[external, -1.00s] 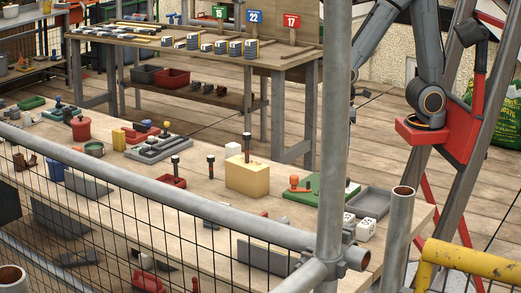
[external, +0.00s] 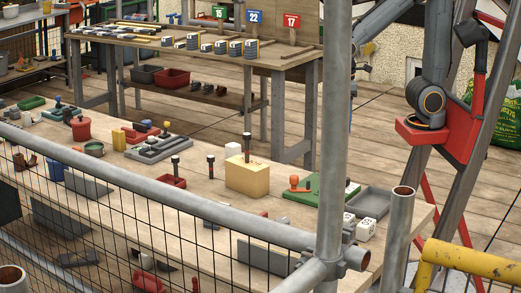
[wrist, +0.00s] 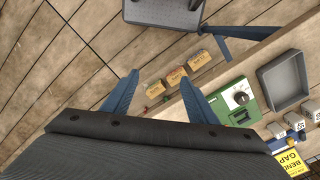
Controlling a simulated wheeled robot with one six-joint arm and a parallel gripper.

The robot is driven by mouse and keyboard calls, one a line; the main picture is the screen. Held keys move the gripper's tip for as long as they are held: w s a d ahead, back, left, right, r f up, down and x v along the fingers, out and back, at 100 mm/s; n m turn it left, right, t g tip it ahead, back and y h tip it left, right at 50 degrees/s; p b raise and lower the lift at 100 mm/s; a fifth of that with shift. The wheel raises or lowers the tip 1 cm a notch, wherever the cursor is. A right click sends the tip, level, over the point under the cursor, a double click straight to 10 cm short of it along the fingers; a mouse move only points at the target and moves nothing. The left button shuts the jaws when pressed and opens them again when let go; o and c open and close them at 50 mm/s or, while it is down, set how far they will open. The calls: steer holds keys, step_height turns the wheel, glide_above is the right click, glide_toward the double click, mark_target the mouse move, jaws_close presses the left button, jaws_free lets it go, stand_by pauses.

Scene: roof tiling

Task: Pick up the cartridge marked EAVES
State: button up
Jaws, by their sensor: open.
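In the wrist view three small tan blocks with dark lettering lie in a slanting row: a lower-left block (wrist: 155,89), a middle block (wrist: 177,75) and an upper-right block (wrist: 198,59). They may be the cartridges, but I cannot read which is marked EAVES. My gripper (wrist: 160,86) shows in the wrist view with its two blue fingers spread apart and nothing held between them. The lower-left and middle blocks appear in the gap between the fingers; their distance from the fingers is unclear. I cannot make out the gripper or these blocks in the external view.
A green device with a dial (wrist: 237,98) and a grey tray (wrist: 284,82) lie right of the blocks. A yellow label (wrist: 292,162) is at the lower right. In the external view a scaffold pole (external: 333,120) and railing partly hide the workbench (external: 210,205).

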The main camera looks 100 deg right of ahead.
steer(key=w+d+t+h+b, duration=0.15)
steer(key=w+d+t, duration=0.35)
steer(key=w, duration=0.8)
steer(key=w+d+t+b, duration=0.2)
steer(key=w+d+t, duration=0.3)
steer(key=w, duration=0.7)
steer(key=r+n+t+y+b, duration=0.1)
steer(key=n+t+y+b, duration=0.2)
steer(key=n+t+y, duration=0.3)
glide_above(228, 148)
steer(key=s+d, duration=0.4)
steer(key=d, duration=0.1)
steer(key=m+g+y, duration=0.1)
steer(key=f+y, duration=0.1)
steer(key=f, duration=0.2)
steer(key=a+f+n+y, duration=0.1)
steer(key=f+y, duration=0.1)
steer(key=f, duration=0.2)
steer(key=s+a+f+y, duration=0.1)
steer(key=f, duration=0.2)
steer(key=shift+a+f+n, duration=0.15)
steer(key=shift+f+n, duration=0.1)
steer(key=shift+n, duration=0.05)
steer(key=shift+r+x, duration=0.1)
steer(key=shift+x, duration=1.8)
steer(key=shift+r+x, duration=0.15)
steer(key=shift+x, duration=1.75)
steer(key=c, duration=1.2)
